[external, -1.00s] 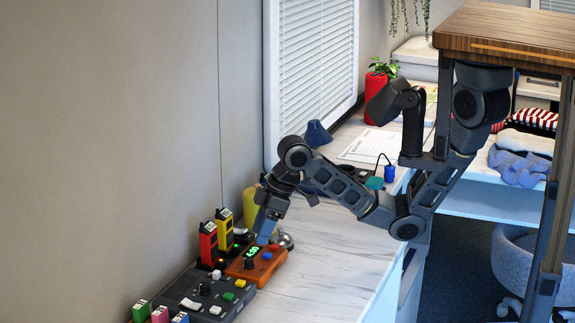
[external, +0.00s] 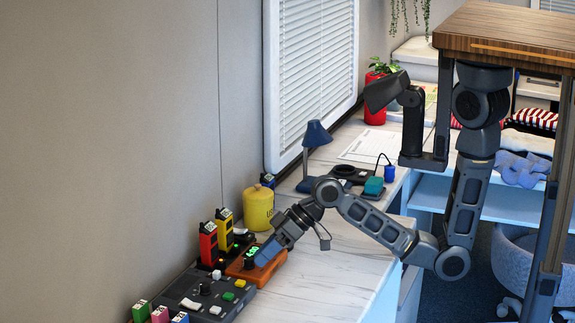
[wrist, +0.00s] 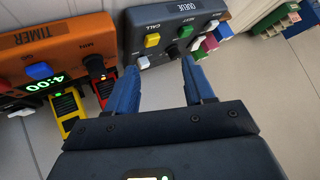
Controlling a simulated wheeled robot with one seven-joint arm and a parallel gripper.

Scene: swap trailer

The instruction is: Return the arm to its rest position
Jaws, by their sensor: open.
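My arm reaches down and left across the counter in the external view, its elbow low near the counter's edge. My gripper (external: 268,250) slants down beside the orange timer box (external: 246,266) and covers part of it. In the wrist view my gripper (wrist: 159,70) shows two blue fingers apart with nothing between them. The timer (wrist: 50,48) reads 4:00 and lies left of the fingers. The grey queue box (wrist: 178,28) lies beyond the fingertips. I cannot tell whether the gripper touches the timer.
Red (external: 208,243) and yellow (external: 224,230) handheld units stand behind the timer. A yellow canister (external: 258,208) and a blue lamp (external: 316,135) stand near the arm. The counter (external: 325,277) is clear right of the timer. A wooden-topped frame (external: 510,32) stands at the right.

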